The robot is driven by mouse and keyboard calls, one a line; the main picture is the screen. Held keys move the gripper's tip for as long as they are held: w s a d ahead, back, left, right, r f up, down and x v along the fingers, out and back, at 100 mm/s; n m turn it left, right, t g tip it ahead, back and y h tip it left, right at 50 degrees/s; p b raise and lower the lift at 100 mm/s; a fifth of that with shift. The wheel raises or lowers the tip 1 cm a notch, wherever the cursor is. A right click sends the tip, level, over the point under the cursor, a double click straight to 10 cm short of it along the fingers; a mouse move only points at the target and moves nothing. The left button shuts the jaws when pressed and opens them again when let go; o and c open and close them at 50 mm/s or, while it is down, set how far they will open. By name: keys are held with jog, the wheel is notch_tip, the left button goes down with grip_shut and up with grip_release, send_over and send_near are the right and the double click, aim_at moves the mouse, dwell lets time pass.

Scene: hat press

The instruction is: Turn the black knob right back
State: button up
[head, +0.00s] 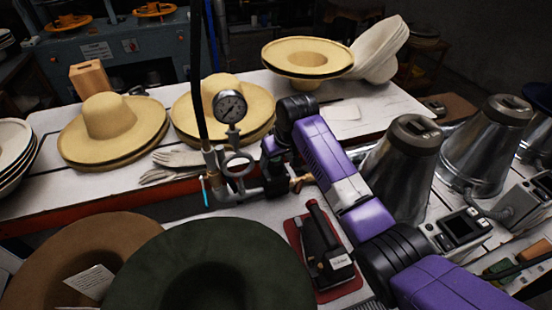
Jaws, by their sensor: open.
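A steam fitting stands on the near edge of the white table, with a round pressure gauge (230,107) on top, a pale round ring (238,164) below it and a brass outlet (301,182) at its right. My gripper (272,178) hangs at the right side of this fitting, just right of the ring. It is open, but its fingers are small and dark here. I cannot clearly tell the black knob apart from the dark parts around my gripper. Whether my fingers are around the knob or touching it cannot be told.
A black hose (199,80) rises from the fitting. Straw hats (110,115) and pale gloves (180,160) lie behind it. A dark green hat (205,270) and a black iron on a red mat (345,292) are in front. Metal cones (400,165) stand right of my arm.

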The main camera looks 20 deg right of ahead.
jog(key=shift+w+f, duration=0.15)
jog(key=shift+f, duration=0.25)
jog(key=shift+c, duration=0.2)
jog(key=c, duration=1.3)
